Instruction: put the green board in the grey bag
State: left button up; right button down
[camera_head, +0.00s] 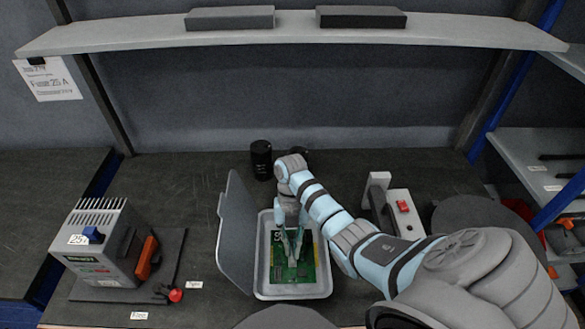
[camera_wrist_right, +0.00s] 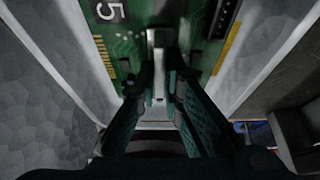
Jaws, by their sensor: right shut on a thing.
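The green board (camera_head: 305,268) lies flat inside a shallow light-grey tray (camera_head: 262,262) in the middle of the bench. My right gripper (camera_head: 292,254) points down over the board. In the right wrist view its fingers (camera_wrist_right: 163,82) are shut on a light-grey upright piece in the middle of the board (camera_wrist_right: 120,45), which fills the top of the view. A grey panel (camera_head: 236,232) stands tilted along the tray's left side, like an open lid or flap. I cannot pick out a separate grey bag. My left gripper is not in view.
A black cylinder (camera_head: 261,160) stands behind the tray. A block with a red switch (camera_head: 402,207) is right of my forearm. A shelf (camera_head: 290,32) spans the back.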

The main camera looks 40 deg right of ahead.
jog(key=c, duration=2.2)
grip_release()
jog(key=shift+f, duration=0.15)
jog(key=o, duration=0.5)
jog(key=p+v, duration=0.7)
jog(key=v, duration=0.5)
